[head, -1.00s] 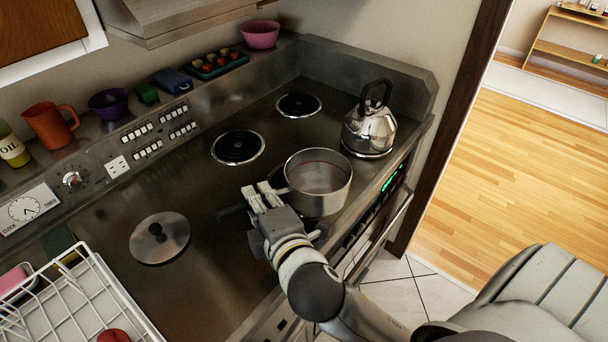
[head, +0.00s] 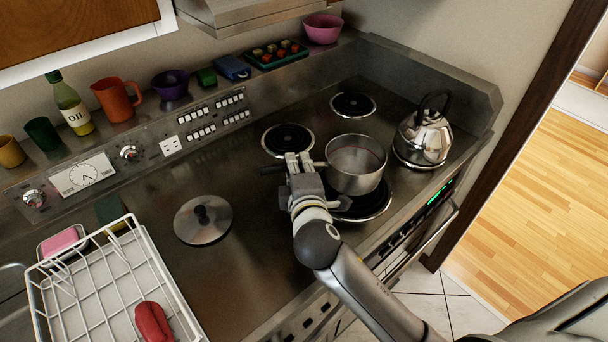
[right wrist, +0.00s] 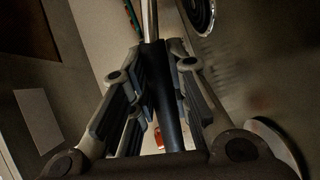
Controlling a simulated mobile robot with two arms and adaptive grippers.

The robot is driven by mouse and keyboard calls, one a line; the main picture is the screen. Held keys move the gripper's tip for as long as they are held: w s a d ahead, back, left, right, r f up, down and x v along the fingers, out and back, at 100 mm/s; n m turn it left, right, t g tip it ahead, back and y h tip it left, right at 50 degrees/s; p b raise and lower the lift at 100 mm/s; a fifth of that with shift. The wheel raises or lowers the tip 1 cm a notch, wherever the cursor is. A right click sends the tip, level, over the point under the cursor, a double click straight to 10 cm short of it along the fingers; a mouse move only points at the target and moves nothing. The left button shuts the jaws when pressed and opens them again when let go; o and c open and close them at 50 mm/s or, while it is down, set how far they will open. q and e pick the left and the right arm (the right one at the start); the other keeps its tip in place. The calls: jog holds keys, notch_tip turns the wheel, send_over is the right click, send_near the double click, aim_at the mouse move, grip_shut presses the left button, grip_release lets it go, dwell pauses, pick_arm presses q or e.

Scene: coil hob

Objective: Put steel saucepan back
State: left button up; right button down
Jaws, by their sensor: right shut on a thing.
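The steel saucepan (head: 356,166), an open pot, is in the head view, level and held a little above the front coil burner (head: 368,207). Its handle points left. My right gripper (head: 299,162) is shut on that handle from the front. In the right wrist view the dark handle (right wrist: 168,95) runs between the two fingers of the right gripper (right wrist: 163,85). The pan's inside looks empty in the head view. A steel lid (head: 203,219) with a black knob lies on the counter to the left. My left gripper is not in view.
A steel kettle (head: 423,136) stands on the burner right of the pan. Two rear burners, left (head: 288,140) and right (head: 353,105), are bare. A white dish rack (head: 140,270) stands front left. Cups, an oil bottle (head: 72,106) and bowls line the back ledge.

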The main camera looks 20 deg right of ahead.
jog(key=f, duration=0.1)
jog(key=w+d+f, duration=0.1)
jog(key=f, duration=0.1)
jog(key=w+f, duration=0.1)
jog(key=f, duration=0.1)
jog(key=shift+w+d+f+p, duration=0.1)
jog(key=shift+d+f+p, duration=0.05)
jog(key=shift+d+p, duration=0.2)
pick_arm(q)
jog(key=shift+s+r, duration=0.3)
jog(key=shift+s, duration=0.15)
pick_arm(e)
jog(key=shift+f, duration=0.55)
jog(key=c, duration=1.8)
grip_release()
jog(key=shift+f, duration=0.15)
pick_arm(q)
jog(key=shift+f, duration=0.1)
pick_arm(e)
jog(key=o, duration=0.4)
jog(key=shift+o, duration=0.2)
jog(key=shift+r, duration=0.2)
pick_arm(q)
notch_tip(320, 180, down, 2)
jog(key=shift+b, duration=1.15)
pick_arm(e)
jog(key=v, duration=1.2)
